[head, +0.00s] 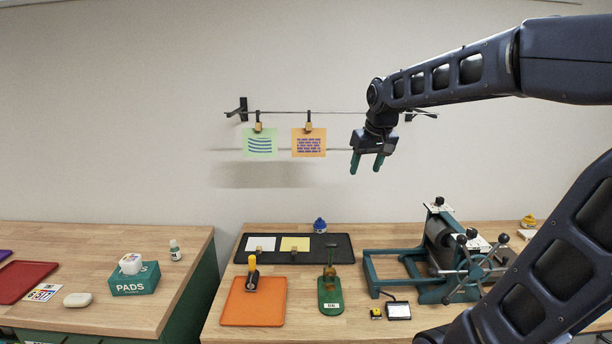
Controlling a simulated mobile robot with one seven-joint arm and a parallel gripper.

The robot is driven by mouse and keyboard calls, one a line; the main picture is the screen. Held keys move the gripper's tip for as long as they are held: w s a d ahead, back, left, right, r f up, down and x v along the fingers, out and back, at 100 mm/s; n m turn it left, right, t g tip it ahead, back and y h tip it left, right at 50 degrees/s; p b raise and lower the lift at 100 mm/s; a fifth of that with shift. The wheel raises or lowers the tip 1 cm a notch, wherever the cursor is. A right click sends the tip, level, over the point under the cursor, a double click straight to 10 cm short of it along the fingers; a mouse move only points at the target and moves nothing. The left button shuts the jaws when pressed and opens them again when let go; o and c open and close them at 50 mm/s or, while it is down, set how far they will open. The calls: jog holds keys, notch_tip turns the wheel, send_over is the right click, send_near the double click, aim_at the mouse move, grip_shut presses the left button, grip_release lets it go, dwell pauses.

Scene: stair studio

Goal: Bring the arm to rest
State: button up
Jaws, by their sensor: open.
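My gripper (367,163) hangs in the air, pointing down, with its two green fingers apart and nothing between them. My dark arm reaches in from the right side of the picture. The gripper is to the right of an orange print (309,143) clipped on a wall line, above the back of the right workbench (335,319). A green print (260,143) hangs from the same line further left. Both prints hang by clips.
A teal press (437,262) stands on the right bench. The left bench (180,246) holds a PADS box (134,281). A gap separates the benches.

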jog(key=s+d+f+m, duration=0.1)
jog(key=s+d+f, duration=0.3)
jog(key=s, duration=0.3)
jog(key=s+d+f+m+h, duration=0.1)
jog(key=s+d+f+m, duration=0.1)
jog(key=s+d+f, duration=0.2)
jog(key=s+d, duration=0.3)
jog(key=s, duration=0.1)
jog(key=shift+d+f, duration=0.3)
jog(key=shift+f, duration=0.1)
